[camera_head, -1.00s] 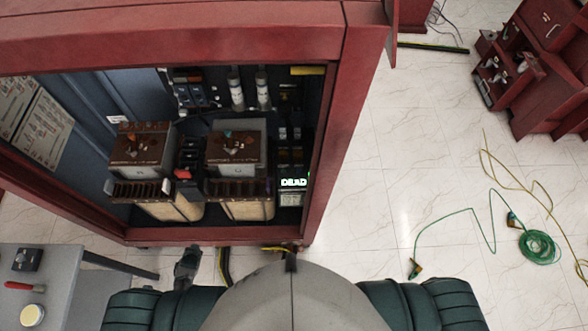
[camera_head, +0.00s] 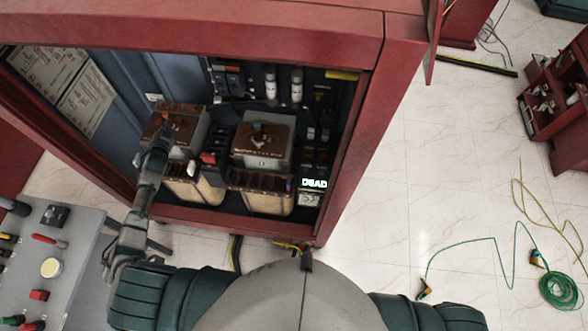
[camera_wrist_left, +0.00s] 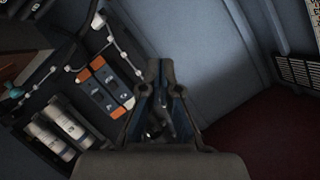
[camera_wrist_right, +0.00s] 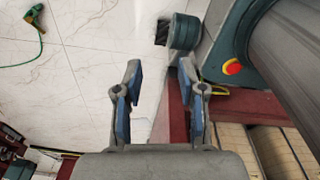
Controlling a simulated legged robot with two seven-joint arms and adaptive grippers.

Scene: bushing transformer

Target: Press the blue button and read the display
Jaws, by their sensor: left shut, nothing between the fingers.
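The lit display (camera_head: 314,184) reads "DEAD" in pale green, low at the right inside the red cabinet (camera_head: 404,80). My left gripper (camera_head: 162,132) is shut and empty at the left of the cabinet opening, in front of the left brown-topped transformer (camera_head: 190,130). In the left wrist view its closed fingers (camera_wrist_left: 160,78) point into the cabinet interior, to the right of an orange-and-blue switch panel (camera_wrist_left: 105,92). I cannot make out which part is the blue button. My right gripper (camera_wrist_right: 160,80) is open and empty in the right wrist view; it is hidden in the head view.
A second transformer (camera_head: 262,142) stands right of the first. White cylinders (camera_head: 297,86) are on the back panel. A grey table (camera_head: 78,265) with tools is at lower left. Green cable (camera_head: 563,289) lies coiled on the tiled floor at right.

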